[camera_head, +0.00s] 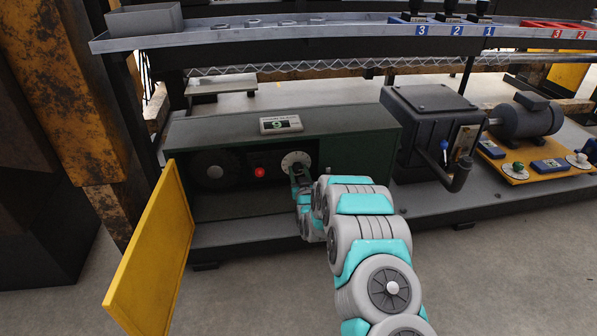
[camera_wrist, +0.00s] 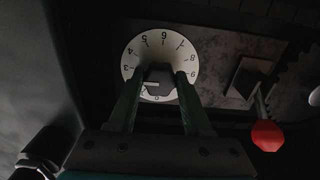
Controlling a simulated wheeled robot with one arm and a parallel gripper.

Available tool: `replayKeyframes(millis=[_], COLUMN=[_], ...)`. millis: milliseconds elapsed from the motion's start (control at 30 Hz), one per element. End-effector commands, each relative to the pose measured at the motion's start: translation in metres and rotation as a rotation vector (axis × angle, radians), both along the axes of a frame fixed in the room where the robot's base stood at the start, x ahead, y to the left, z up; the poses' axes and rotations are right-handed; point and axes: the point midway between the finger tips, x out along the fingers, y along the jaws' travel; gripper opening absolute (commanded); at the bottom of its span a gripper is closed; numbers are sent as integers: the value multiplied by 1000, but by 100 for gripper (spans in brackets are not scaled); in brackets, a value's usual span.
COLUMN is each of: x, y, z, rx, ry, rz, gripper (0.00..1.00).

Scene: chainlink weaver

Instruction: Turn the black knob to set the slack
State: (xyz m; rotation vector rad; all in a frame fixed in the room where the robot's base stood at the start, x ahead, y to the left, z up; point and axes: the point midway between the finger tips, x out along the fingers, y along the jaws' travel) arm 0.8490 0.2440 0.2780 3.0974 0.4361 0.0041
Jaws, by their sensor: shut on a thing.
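The black knob (camera_wrist: 157,78) sits at the middle of a round white numbered dial (camera_wrist: 133,58) in the wrist view. My gripper (camera_wrist: 158,84) is shut on the knob, one finger on each side of it. A small white mark shows on the knob, pointing left in that view. In the head view the dial (camera_head: 296,160) is on the right part of the open green cabinet (camera_head: 350,139). My gripper (camera_head: 297,178) reaches it from the front and hides the knob there.
A red ball-ended lever (camera_wrist: 267,135) stands beside the dial; its red ball (camera_head: 260,172) also shows in the head view. The cabinet's yellow door (camera_head: 151,257) hangs open at left. A grey box with a crank (camera_head: 458,175) stands right of the cabinet.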

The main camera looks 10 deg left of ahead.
Motion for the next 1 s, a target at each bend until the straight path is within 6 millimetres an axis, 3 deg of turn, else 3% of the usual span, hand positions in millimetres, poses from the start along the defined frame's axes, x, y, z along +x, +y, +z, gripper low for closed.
replayKeyframes(millis=[600, 1000], x=[0, 0], y=[-1, -1], z=[-1, -1], rx=[-358, -431], ry=[-98, -120], rz=[2, 2], gripper=[0, 0])
